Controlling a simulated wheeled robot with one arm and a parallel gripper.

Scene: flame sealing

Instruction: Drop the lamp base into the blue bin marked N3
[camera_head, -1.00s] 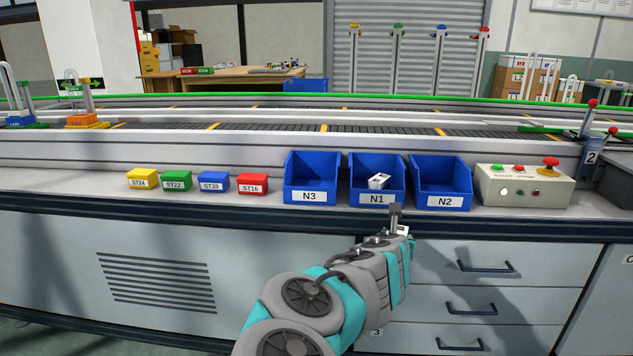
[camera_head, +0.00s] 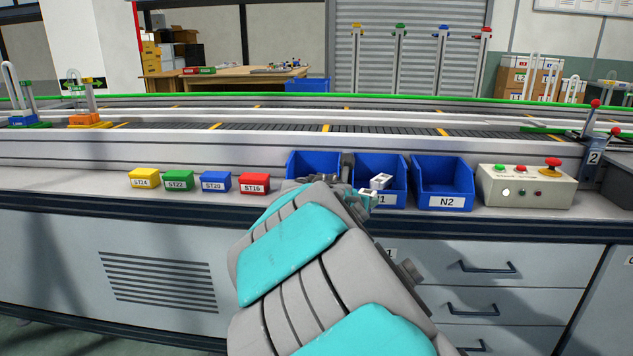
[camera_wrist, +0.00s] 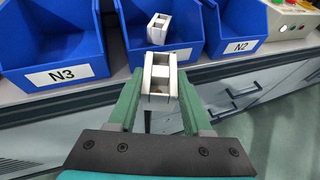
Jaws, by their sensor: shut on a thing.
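My gripper (camera_wrist: 160,92) is shut on a white block-shaped part with openings, the lamp base (camera_wrist: 160,76). In the head view the lamp base (camera_head: 368,197) shows at the end of my arm, in front of the N1 bin. The blue bin marked N3 (camera_wrist: 88,52) is at the left of the wrist view. In the head view the N3 bin (camera_head: 310,162) is partly hidden behind my arm, its label covered. My gripper is to the right of N3, outside it. No contents show in the visible part of N3.
The blue N1 bin (camera_head: 372,160) holds a similar white part (camera_head: 381,181). The blue N2 bin (camera_head: 458,202) looks empty. A control box (camera_head: 525,189) stands right of N2. Small yellow, green, blue and red boxes (camera_head: 253,181) stand left of N3. The conveyor (camera_head: 330,132) runs behind.

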